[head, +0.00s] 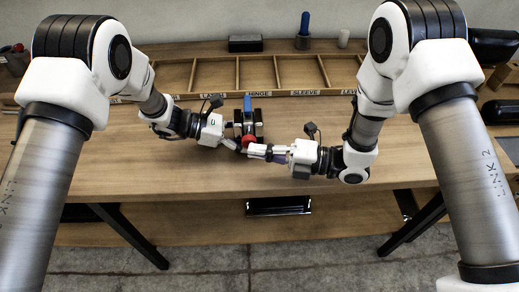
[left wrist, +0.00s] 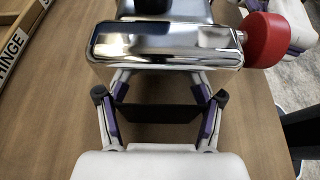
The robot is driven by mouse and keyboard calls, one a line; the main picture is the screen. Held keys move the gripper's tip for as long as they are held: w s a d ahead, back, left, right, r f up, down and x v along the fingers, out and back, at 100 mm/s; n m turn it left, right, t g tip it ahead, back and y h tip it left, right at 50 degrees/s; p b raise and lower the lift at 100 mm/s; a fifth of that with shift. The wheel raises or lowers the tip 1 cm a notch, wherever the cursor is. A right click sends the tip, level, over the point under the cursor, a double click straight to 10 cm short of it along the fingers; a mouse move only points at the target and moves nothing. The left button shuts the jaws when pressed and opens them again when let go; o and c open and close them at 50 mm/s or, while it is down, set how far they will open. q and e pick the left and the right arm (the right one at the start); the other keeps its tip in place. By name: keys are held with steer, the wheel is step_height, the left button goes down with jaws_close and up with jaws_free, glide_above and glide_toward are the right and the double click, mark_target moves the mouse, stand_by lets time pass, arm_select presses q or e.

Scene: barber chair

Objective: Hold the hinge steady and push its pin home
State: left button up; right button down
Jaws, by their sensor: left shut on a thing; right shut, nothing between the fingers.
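The hinge (left wrist: 165,45) is a shiny chrome block with a dark part on top; it also shows in the head view (head: 238,129), small and partly hidden. The red pin head (left wrist: 268,40) sticks out at its side, with a short bit of bright shaft between head and block. It also shows in the head view (head: 248,141). My left gripper (left wrist: 160,92) is shut on the hinge's near side; it shows in the head view (head: 236,147). My right gripper (head: 256,150) is shut and empty, its fingertips close to the red head; contact cannot be told.
A blue upright piece (head: 247,103) stands at the hinge's back. A wooden compartment tray (head: 210,75) with name labels lies behind. A dark box (head: 245,43) and a blue-handled item (head: 304,22) stand farther back. The bench top (head: 110,160) is clear on both sides.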

steer(key=shift+w, duration=1.2)
arm_select(q)
steer(key=shift+s+d, duration=0.1)
arm_select(e)
steer(key=s, duration=0.4)
steer(key=shift+s+f, duration=0.15)
steer(key=shift+s, duration=0.05)
steer(key=v, duration=0.9)
steer(key=shift+d, duration=0.3)
steer(key=shift+s+d, duration=0.1)
steer(key=shift+d, duration=0.1)
arm_select(q)
steer(key=o, duration=1.8)
steer(key=shift+c, duration=0.2)
